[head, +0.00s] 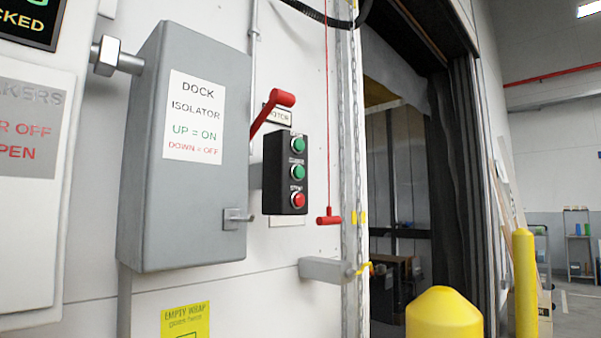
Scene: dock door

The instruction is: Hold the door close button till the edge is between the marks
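A black button box (285,174) is on the white wall right of the grey isolator box. It has a green top button (298,145), a green middle button (298,171) and a red bottom button (299,200). The small labels above them are blurred; the middle one seems to read CLOSE. The doorway (395,160) stands open at the right. I cannot make out the door's bottom edge for sure. A yellow mark (359,217) shows on the door's side frame; I cannot tell a second mark clearly. My gripper is not in view.
The grey dock isolator box (190,150) juts out left, with a red lever (272,110) angled up. A red pull handle (328,217) hangs right of the buttons. A grey bracket (325,270) sticks out below. Yellow bollards (443,315) stand before the doorway.

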